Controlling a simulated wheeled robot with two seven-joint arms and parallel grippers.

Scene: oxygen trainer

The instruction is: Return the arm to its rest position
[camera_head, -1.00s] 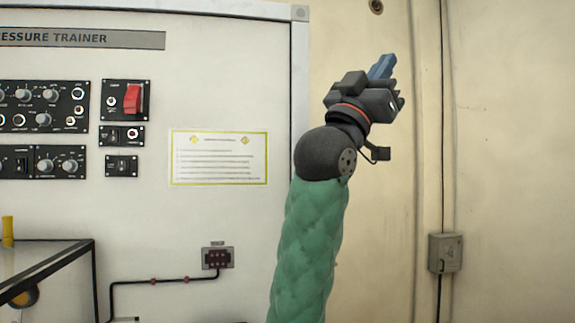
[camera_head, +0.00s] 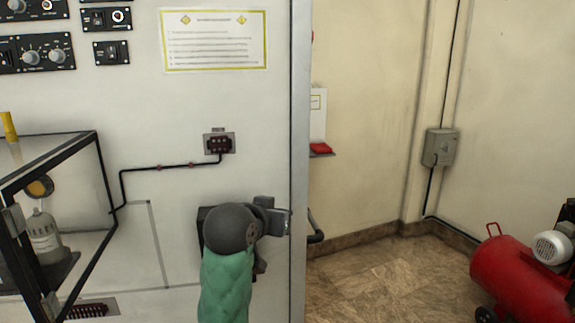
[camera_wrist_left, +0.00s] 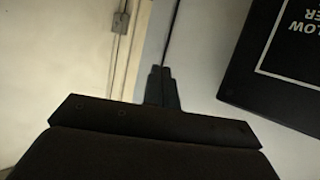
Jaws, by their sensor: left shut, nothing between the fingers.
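My arm with the green quilted sleeve rises from the bottom of the head view, left of centre, in front of the white trainer cabinet (camera_head: 215,110). Its dark wrist and the left gripper (camera_head: 272,215) are beside the cabinet's right edge, and the fingers cannot be made out there. In the left wrist view the left gripper (camera_wrist_left: 160,73) shows its two fingers together, with nothing between them. My right gripper is in neither view.
A glass-sided frame (camera_head: 95,140) holding a bottle (camera_head: 43,238) juts out at left. A small socket plate (camera_head: 219,143) sits above the wrist. A red compressor (camera_head: 510,275) stands at right. The tiled floor (camera_head: 370,275) between is clear. A black panel (camera_wrist_left: 290,75) fills the wrist view's upper right.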

